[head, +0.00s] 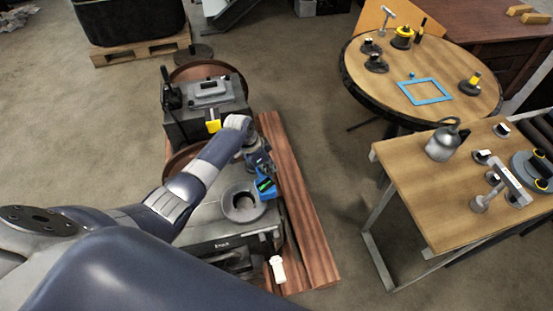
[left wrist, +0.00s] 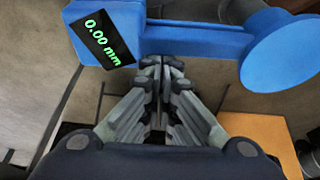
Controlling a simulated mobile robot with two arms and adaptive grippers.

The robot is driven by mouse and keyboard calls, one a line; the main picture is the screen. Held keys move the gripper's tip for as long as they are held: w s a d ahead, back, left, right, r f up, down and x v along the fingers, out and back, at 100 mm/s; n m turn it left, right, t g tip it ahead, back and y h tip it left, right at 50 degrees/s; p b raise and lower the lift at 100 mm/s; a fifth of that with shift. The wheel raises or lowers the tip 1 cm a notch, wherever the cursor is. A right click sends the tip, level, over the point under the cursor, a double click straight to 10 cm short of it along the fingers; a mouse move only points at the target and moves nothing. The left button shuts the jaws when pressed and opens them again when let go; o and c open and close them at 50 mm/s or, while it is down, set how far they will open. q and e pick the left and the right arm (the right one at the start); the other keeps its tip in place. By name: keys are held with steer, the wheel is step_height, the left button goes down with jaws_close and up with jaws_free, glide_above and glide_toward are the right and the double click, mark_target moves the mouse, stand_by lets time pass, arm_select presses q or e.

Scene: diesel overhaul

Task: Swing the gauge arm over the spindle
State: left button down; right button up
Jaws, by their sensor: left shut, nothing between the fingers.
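The gauge arm is blue, with a dark display, and sits at the right side of the grey machine (head: 210,222) in the head view, its display box (head: 266,185) beside a round ring with a dark opening (head: 243,204). In the left wrist view the gauge arm (left wrist: 195,40) runs across the top, from a display reading 0.00 mm to a round blue disc at right. My left gripper (left wrist: 162,68) is shut and empty, its fingertips close to the blue bar; I cannot tell whether they touch. It also shows in the head view (head: 259,166). I cannot make out the spindle for certain.
Reddish-brown planks (head: 305,210) lie right of the machine. A second grey block (head: 205,115) stands behind it. A round table (head: 400,85) with a blue frame (head: 425,91) and a wooden bench (head: 450,205) with a grey can (head: 447,142) stand at right.

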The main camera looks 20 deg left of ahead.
mark_target(265, 177)
arm_select(q)
steer(key=s+a+m+g, duration=0.1)
steer(key=s+a+m, duration=0.2)
steer(key=m, duration=0.1)
steer(key=shift+h+b, duration=0.3)
steer(key=shift+h, duration=0.1)
steer(key=shift+s+a, duration=0.45)
steer(key=shift+a, duration=0.2)
steer(key=shift+a, duration=0.1)
steer(key=d, duration=0.2)
steer(key=d+p, duration=0.1)
steer(key=shift+w+d+r, duration=0.15)
steer(key=shift+w+d, duration=0.2)
steer(key=w+b+v, duration=0.1)
steer(key=v, duration=0.8)
steer(key=shift+r, duration=0.35)
